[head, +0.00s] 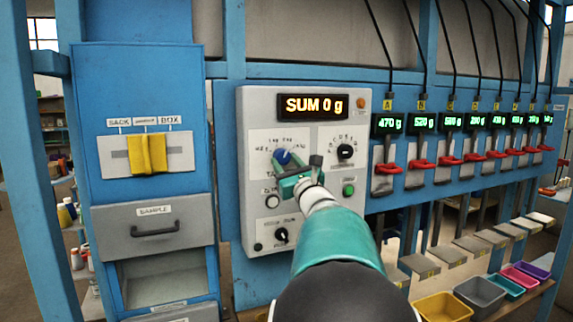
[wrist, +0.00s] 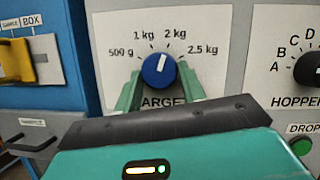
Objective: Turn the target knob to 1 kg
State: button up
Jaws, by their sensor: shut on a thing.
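The target knob is blue with a white pointer mark (wrist: 158,68). In the wrist view, labels 500 g, 1 kg, 2 kg and 2.5 kg run around it. Its mark points up and slightly right, towards the 2 kg side. In the head view the knob (head: 283,156) sits on the grey control panel (head: 258,110). My gripper (head: 290,174) is at the panel, its green fingers on either side of the knob and shut on it. The gripper hides the knob's lower edge and part of the TARGET label.
A display (head: 313,106) above reads SUM 0 g. The black hopper knob (head: 345,152) and green drop button (head: 349,190) are close on the right. A yellow slider (head: 147,154) and sample drawer (head: 153,228) are left. Red-handled stations line the right.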

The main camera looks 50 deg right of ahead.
jog(key=shift+n, duration=0.4)
jog(key=n+y, duration=0.1)
jog(key=n, duration=0.1)
jog(key=n+y, duration=0.1)
jog(key=n, duration=0.1)
jog(key=shift+d+n+t+y, duration=0.15)
jog(key=shift+n+t+y, duration=0.15)
jog(key=shift+s+d+r+n+y, duration=0.1)
jog(key=shift+n+y, duration=0.5)
jog(key=shift+n, duration=0.65)
jog(key=shift+s+r+n+y, duration=0.1)
jog(key=shift+n+y, duration=0.5)
jog(key=shift+n, duration=0.65)
jog(key=o, duration=1)
jog(key=v, duration=1.3)
jog(key=shift+s+r, duration=0.15)
jog(key=shift+s, duration=0.25)
